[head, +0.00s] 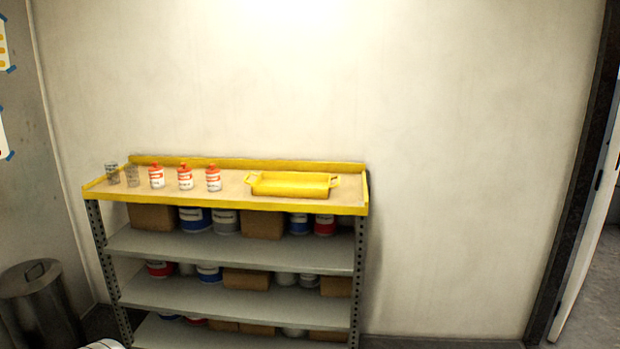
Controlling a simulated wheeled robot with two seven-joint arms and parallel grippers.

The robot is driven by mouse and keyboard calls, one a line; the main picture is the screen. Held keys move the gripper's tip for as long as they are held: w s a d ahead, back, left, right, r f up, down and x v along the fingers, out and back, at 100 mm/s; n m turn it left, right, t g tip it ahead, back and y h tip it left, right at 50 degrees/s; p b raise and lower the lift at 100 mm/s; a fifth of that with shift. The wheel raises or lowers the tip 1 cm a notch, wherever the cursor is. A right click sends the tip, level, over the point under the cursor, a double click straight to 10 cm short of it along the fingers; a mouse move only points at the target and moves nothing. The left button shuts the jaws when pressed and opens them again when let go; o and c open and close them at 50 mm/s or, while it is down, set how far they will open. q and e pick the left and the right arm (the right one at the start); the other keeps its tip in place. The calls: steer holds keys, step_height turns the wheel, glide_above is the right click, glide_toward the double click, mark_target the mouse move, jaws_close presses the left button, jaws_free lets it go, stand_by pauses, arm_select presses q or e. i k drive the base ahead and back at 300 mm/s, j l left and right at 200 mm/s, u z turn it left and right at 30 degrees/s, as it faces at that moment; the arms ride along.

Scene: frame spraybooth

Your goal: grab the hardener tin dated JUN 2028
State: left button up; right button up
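Three small white tins with red-orange tops and labels stand in a row on the top of a yellow-edged shelf unit (220,205). They are the left tin (156,177), the middle tin (185,178) and the right tin (213,179). The print on them is too small to read, so I cannot tell which one carries JUN 2028. Neither of my grippers is in view, and nothing touches the tins.
Two grey cups (112,174) (132,176) stand left of the tins. A yellow tray with handles (292,185) lies to their right. Lower shelves hold cans and cardboard boxes (152,217). A lidded metal bin (40,305) stands at lower left. A doorway is at far right.

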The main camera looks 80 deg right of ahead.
mark_target(185, 181)
steer(key=i+z, duration=0.15)
steer(key=z, duration=0.3)
steer(key=i+z, duration=0.15)
steer(key=z, duration=0.25)
steer(key=i+z, duration=0.1)
steer(key=z, duration=0.35)
steer(key=i+j+z, duration=0.1)
steer(key=z, duration=0.3)
steer(key=i+j+z, duration=0.1)
steer(key=j+z, duration=0.15)
steer(key=z, duration=0.2)
steer(key=i+j+z, duration=0.2)
steer(key=j, duration=0.2)
steer(key=i+j+z, duration=0.2)
steer(key=j, duration=0.25)
steer(key=j+z, duration=0.2)
steer(key=j, duration=0.5)
steer(key=i+j, duration=0.15)
steer(key=j, duration=0.15)
steer(key=i+j, duration=0.25)
steer(key=i, duration=0.15)
